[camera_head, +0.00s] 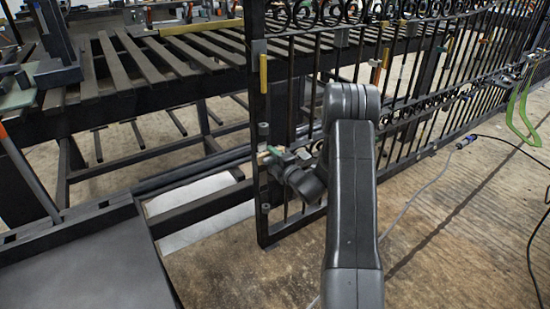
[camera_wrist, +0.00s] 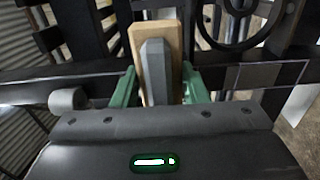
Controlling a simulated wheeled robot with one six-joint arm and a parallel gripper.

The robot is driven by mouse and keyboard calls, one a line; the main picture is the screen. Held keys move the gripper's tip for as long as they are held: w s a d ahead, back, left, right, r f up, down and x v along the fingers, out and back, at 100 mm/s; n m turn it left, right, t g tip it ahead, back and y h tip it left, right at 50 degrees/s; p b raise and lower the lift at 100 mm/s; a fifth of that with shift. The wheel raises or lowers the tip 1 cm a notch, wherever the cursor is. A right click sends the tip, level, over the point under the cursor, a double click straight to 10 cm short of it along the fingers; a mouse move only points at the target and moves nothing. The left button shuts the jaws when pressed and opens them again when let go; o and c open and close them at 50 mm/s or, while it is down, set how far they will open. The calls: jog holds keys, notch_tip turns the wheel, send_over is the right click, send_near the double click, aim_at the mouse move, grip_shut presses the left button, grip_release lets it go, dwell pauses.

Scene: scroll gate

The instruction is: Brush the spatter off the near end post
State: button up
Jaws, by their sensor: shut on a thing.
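The scroll gate's near end post (camera_head: 257,110) is a dark upright bar at the gate's left end. Spatter on it is too small to make out. My gripper (camera_wrist: 158,78) has green fingers shut on a tan wooden-backed brush (camera_wrist: 138,42) with a grey part in front of it. In the head view my gripper (camera_head: 287,156) is low beside the end post, partly hidden by my own arm. The brush's working end is hidden, so I cannot tell whether it touches the post. A dark horizontal bar (camera_wrist: 245,76) crosses behind the fingers in the wrist view.
The black gate (camera_head: 430,90) with scrolls runs back to the right. A slatted bench (camera_head: 150,60) stands behind it on the left. A green clamp (camera_head: 523,110) hangs on the gate at far right. Cables (camera_head: 440,165) lie on the floor; the floor at front right is otherwise clear.

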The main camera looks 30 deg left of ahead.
aim_at(260, 158)
jog(key=shift+s+a+b, duration=0.15)
jog(key=shift+s+a, duration=0.3)
jog(key=shift+s, duration=0.4)
jog(key=shift+s+a+b, duration=0.1)
jog(key=shift+s+a, duration=0.35)
jog(key=shift+s, duration=0.35)
jog(key=shift+s+a+b, duration=0.15)
jog(key=shift+s+a, duration=0.3)
jog(key=shift+s, duration=0.4)
jog(key=shift+d+r+p, duration=0.1)
jog(key=shift+r+p, duration=0.6)
jog(key=shift+r, duration=0.25)
jog(key=shift+w+d+f+p, duration=0.1)
jog(key=shift+w+d+p, duration=0.1)
jog(key=shift+w+d, duration=0.55)
jog(key=shift+w+d+r+p, duration=0.1)
jog(key=shift+w+d+p, duration=0.15)
jog(key=shift+w, duration=0.9)
jog(key=shift+w+d+f+p, duration=0.15)
jog(key=shift+w+d, duration=0.35)
jog(key=shift+w, duration=0.45)
jog(key=shift+d, duration=0.1)
jog(key=shift+v, duration=2.9)
jog(key=shift+s, duration=0.1)
jog(key=shift+v, duration=1.5)
